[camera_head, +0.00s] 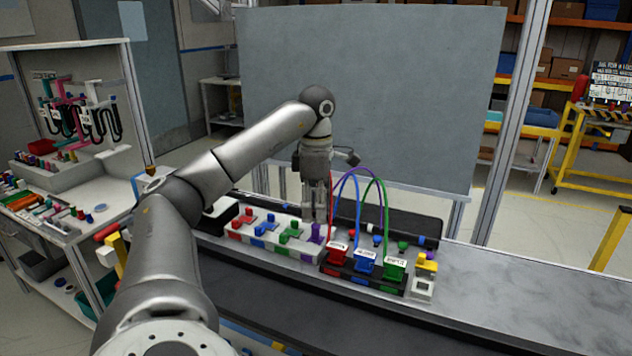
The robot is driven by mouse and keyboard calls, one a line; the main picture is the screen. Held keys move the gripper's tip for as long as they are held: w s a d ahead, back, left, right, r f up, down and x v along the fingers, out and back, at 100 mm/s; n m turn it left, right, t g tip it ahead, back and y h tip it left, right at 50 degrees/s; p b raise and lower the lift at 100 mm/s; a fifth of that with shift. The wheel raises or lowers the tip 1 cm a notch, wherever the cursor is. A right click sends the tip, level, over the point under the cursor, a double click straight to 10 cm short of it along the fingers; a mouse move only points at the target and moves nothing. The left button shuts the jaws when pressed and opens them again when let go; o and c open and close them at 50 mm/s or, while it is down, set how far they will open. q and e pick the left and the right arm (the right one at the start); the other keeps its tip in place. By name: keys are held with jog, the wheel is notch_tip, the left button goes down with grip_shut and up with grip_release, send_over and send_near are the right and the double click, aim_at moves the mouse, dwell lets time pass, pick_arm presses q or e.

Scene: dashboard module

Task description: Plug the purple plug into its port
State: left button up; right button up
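My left gripper (316,220) points straight down over the right end of a white port block (262,240). A purple part (316,234) shows directly under its fingertips at that end of the block. The fingers cover its upper portion, so I cannot tell whether it is the plug or the port, or whether they grip it. A purple cable (352,168) arcs just right of the gripper, behind the blue and green cables. Its ends are hidden. My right gripper is not in view.
Red (336,252), blue (364,262) and green (394,268) labelled connectors with cables stand close right of the gripper. Red, blue and green parts sit on the white block to its left. The grey bench (520,290) is clear at right. A grey panel (400,90) stands behind.

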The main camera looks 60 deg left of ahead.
pick_arm(q)
jog(key=shift+r, duration=1.9)
jog(key=shift+w+d+r, duration=0.1)
jog(key=shift+r, duration=1.25)
